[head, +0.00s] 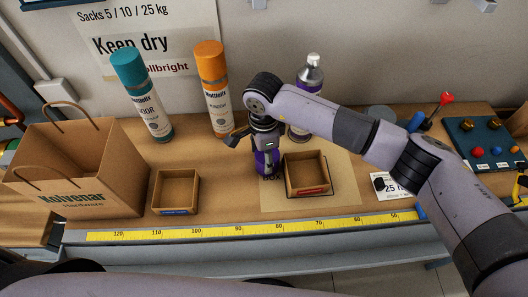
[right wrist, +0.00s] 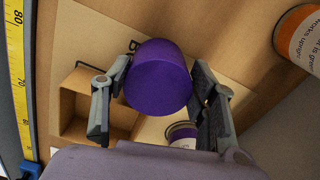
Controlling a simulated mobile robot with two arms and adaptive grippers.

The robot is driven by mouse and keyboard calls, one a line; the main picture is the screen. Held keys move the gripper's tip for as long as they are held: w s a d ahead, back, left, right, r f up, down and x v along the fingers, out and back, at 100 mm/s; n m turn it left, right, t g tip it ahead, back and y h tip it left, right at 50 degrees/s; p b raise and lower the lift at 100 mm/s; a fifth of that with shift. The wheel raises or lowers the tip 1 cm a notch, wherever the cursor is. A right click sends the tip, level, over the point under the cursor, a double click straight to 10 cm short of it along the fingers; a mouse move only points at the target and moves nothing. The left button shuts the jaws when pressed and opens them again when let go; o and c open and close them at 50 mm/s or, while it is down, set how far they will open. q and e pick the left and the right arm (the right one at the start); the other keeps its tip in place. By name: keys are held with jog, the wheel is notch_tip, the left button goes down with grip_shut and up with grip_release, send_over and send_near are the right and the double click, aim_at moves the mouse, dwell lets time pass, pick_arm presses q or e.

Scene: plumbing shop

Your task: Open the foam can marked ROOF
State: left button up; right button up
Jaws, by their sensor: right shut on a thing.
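A purple cap (head: 266,161) is held in my right gripper (head: 262,148), over the brown mat just left of the red-labelled box. In the right wrist view the round cap (right wrist: 158,78) sits between both fingers of my right gripper (right wrist: 160,92). The purple can (head: 310,76) stands behind my right arm, its silver top and white nozzle bare. My arm hides much of its label, and I cannot read it. Part of a purple and white thing, probably this can (right wrist: 182,134), shows below the cap in the right wrist view.
A teal-capped can (head: 140,95) and an orange-capped can (head: 213,90) stand at the back. The red-labelled open box (head: 307,187) sits on the mat (head: 343,195); a blue-labelled box (head: 174,209) is further left. A paper bag (head: 75,180) stands far left. A yellow ruler (head: 250,229) lines the front.

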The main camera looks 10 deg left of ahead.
jog(key=shift+f, duration=0.1)
jog(key=shift+f, duration=0.15)
jog(key=o, duration=1.3)
jog(key=shift+r, duration=0.2)
